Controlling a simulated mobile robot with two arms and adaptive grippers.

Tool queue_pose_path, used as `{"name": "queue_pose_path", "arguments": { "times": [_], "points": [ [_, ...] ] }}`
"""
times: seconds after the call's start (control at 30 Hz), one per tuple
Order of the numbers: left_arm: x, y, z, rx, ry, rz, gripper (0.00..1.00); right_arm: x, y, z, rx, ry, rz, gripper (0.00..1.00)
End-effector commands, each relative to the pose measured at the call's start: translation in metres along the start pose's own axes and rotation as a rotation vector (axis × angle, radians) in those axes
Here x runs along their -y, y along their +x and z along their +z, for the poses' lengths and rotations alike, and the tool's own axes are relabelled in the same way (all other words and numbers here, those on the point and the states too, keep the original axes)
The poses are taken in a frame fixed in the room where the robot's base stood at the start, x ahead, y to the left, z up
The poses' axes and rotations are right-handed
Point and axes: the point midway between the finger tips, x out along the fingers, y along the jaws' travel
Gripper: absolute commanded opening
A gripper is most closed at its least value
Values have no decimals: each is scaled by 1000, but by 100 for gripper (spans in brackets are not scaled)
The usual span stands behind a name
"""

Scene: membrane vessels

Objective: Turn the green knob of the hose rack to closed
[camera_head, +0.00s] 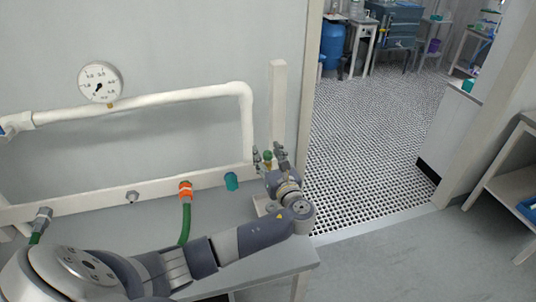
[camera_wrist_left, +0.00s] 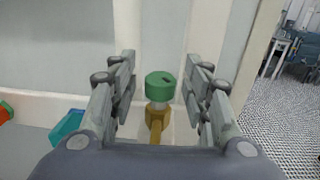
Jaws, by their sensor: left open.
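The green knob (camera_wrist_left: 160,87) sits on a brass valve fitting (camera_wrist_left: 157,120) in the left wrist view, with a dark mark on its top. In the head view the green knob (camera_head: 267,155) shows small by the right end of the rack's rail (camera_head: 215,178). My left gripper (camera_head: 270,156) is open, and its fingers stand on either side of the knob. In the left wrist view my left gripper (camera_wrist_left: 160,88) shows gaps between both fingers and the knob. My right gripper is not in view.
A white pipe (camera_head: 150,103) with a round gauge (camera_head: 100,83) runs along the wall. An orange hose fitting (camera_head: 186,190) and a teal cap (camera_head: 231,181) are on the rail, left of my gripper. A doorway opens at right onto a patterned floor (camera_head: 370,140).

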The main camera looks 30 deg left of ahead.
Motion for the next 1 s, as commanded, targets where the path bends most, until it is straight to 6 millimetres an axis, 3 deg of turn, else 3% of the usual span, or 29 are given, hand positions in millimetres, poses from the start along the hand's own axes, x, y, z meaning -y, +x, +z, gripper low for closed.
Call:
{"name": "queue_pose_path", "arguments": {
  "times": [0.07,0.27,0.67,1.0],
  "points": [
    [0,0,0,0,0,0,44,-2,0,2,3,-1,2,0],
    [0,0,0,0,0,0,0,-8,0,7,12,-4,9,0],
    [-1,-1,3,1,1,-51,0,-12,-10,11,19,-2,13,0],
    [-2,0,4,2,4,-278,0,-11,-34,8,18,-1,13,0]
  ]
}}
